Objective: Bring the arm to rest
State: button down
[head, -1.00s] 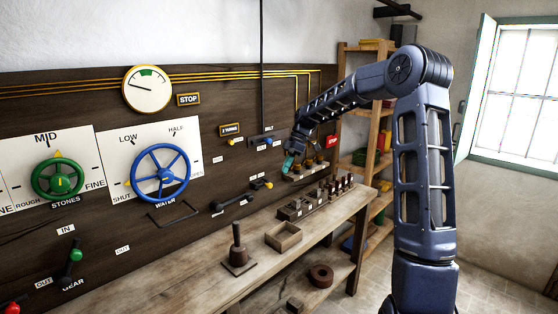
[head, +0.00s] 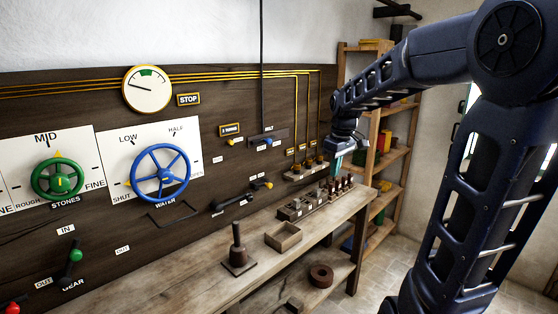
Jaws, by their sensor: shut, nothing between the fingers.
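My arm stands at the right of the head view and reaches left over the far end of the wooden bench (head: 200,265). My gripper (head: 338,168) hangs at the end of the arm, pointing down with teal fingertips. It is shut and empty. It is in front of the row of small dark pegs in a wooden block (head: 312,201), seen as just above them; whether it touches any I cannot tell.
The dark wall panel carries a green handwheel (head: 58,178), a blue handwheel (head: 160,173), a round gauge (head: 147,88) and several levers. An open wooden box (head: 284,236) and a peg on a base (head: 238,255) stand on the bench. Shelves (head: 385,160) stand behind my arm.

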jog(key=s+d+f+m+t, duration=0.1)
jog(key=s+d+m, duration=0.3)
jog(key=s, duration=0.4)
jog(key=s+d+f+m+t, duration=0.1)
jog(key=s+d+m+t, duration=0.1)
jog(key=s+d+m, duration=0.3)
jog(key=s+d, duration=0.1)
jog(key=s, duration=0.3)
jog(key=shift+f+h, duration=0.15)
jog(key=shift+h, duration=0.25)
